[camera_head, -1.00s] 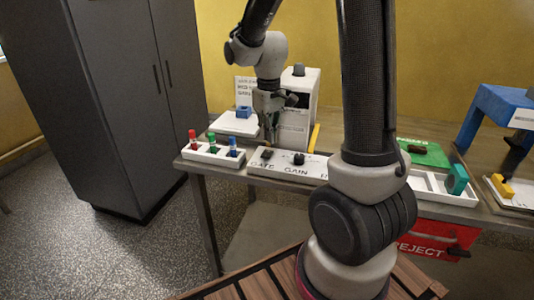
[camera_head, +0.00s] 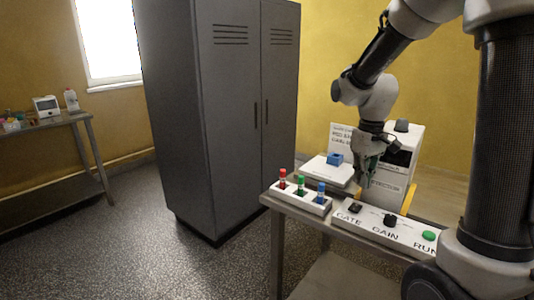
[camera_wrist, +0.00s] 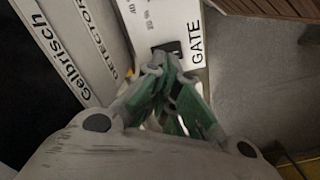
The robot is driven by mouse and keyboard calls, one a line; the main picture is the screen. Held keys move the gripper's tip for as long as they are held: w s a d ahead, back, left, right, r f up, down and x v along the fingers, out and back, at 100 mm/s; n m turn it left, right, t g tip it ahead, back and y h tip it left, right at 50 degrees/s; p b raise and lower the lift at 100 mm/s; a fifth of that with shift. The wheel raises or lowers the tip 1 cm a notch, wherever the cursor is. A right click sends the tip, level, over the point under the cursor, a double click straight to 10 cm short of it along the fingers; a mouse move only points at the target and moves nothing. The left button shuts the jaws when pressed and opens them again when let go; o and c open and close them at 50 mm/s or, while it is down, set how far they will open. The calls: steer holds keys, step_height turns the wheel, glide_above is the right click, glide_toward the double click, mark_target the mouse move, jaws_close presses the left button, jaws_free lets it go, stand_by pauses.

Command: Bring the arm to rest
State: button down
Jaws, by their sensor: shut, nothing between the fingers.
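My gripper (camera_head: 366,183) hangs pointing down above the control panel (camera_head: 372,238), close to the panel's left end, in front of the white detector unit (camera_head: 402,150). Its fingers are shut with nothing between them. In the wrist view my gripper (camera_wrist: 168,62) shows its closed green-grey fingers over the panel near the word GATE. A black knob (camera_head: 355,207) stands at GATE and another black knob (camera_head: 390,220) at GAIN. A green button (camera_head: 429,235) is at RUN. I cannot tell whether the fingertips touch the panel.
A white rack (camera_head: 302,201) with red, green and blue capped vials stands left of the panel. Behind it a blue block (camera_head: 334,159) sits on a white plate (camera_head: 325,170). A tall grey cabinet (camera_head: 225,120) stands left of the table. A side table (camera_head: 50,126) is far left.

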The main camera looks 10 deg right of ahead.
steer(key=s+r+m+t, duration=0.1)
steer(key=s+r, duration=0.2)
steer(key=s, duration=0.3)
steer(key=s+d+r+t, duration=0.1)
steer(key=s+r+t, duration=0.1)
steer(key=s+r, duration=0.2)
steer(key=s+r+m+t, duration=0.1)
steer(key=s+r, duration=0.2)
steer(key=s, duration=0.6)
steer(key=shift+s+d+r+m, duration=0.2)
steer(key=shift+d+r+m, duration=0.05)
steer(key=shift+d+m, duration=0.05)
